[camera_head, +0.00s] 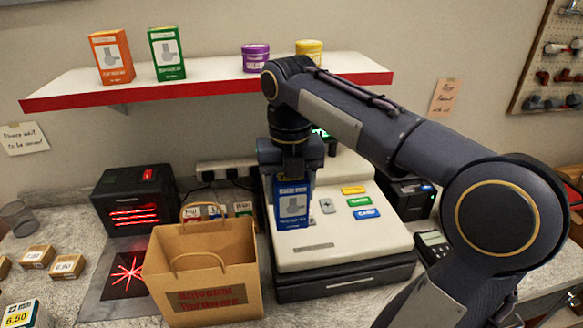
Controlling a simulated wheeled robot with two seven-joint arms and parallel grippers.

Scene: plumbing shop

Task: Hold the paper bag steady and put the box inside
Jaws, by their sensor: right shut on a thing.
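The brown paper bag (213,273) stands upright and open on the counter, with its front handle raised. Some items with light labels show at its back rim. A blue box (293,208) hangs upright in my right gripper (291,173), which points down and is shut on the box's top. The box is to the right of the bag and higher than its rim, in front of the cash register. My left gripper is not in view, so nothing of mine is seen touching the bag.
The cash register (335,246) stands right of the bag, a black scanner (136,200) with red lines to its left. Small boxes (68,266) lie at the left. A shelf (214,87) with boxes and tins hangs above. A card terminal (433,246) is at right.

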